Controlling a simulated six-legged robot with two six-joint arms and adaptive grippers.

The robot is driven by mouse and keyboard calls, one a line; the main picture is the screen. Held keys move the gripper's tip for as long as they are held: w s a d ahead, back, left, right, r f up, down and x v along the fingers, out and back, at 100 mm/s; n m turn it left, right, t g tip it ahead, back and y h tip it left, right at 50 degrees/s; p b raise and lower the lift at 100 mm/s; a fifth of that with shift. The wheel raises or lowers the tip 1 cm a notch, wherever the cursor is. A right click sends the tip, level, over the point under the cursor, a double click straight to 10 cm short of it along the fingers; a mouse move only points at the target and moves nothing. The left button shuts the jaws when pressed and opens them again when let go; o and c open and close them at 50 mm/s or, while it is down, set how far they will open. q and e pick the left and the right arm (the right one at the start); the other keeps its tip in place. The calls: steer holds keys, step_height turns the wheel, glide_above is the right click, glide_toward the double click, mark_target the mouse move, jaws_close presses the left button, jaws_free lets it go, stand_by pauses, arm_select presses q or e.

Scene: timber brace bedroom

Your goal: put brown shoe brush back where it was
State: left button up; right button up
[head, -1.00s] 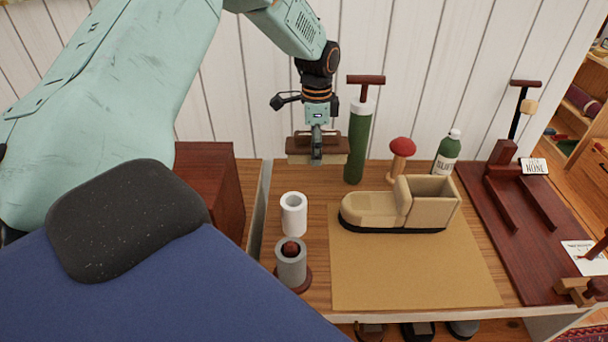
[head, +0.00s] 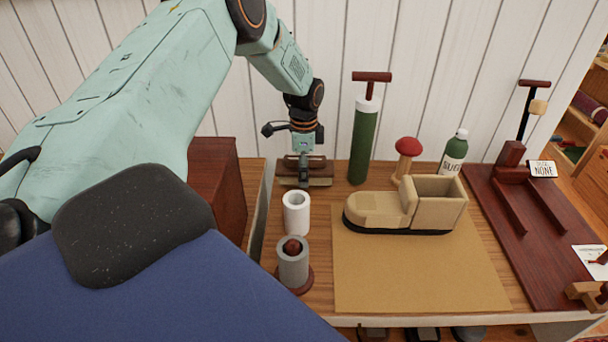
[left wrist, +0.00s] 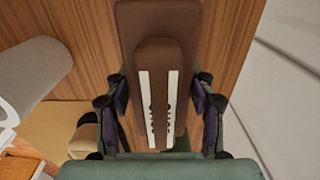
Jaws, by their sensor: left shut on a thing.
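The brown shoe brush (head: 318,169) has a brown back and pale bristles facing down. It is at the back left of the workbench, low at the wood surface; I cannot tell whether it touches. My left gripper (head: 303,182) is shut on the brush from above. In the left wrist view the brush (left wrist: 158,25) runs lengthwise between the two fingers of my left gripper (left wrist: 162,100), with wood behind it. The fingers hide part of the brush's near side in the head view. My right gripper is not in view.
A white cup (head: 296,213) and a grey holder (head: 293,265) stand in front of the brush. A green pump (head: 361,145) stands just right. A beige shoe-shaped box (head: 405,208) sits on a tan mat (head: 420,275). A dark red box (head: 216,190) is at left.

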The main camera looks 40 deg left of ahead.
arm_select(q)
steer(key=shift+w+a+f, duration=0.1)
steer(key=shift+f, duration=0.7)
steer(key=shift+w+f, duration=0.25)
steer(key=shift+s, duration=0.1)
steer(key=shift+s, duration=0.1)
steer(key=o, duration=0.6)
steer(key=shift+c, duration=0.2)
steer(key=o, duration=0.5)
steer(key=shift+f, duration=0.2)
steer(key=shift+c, duration=0.2)
steer(key=shift+r, duration=0.1)
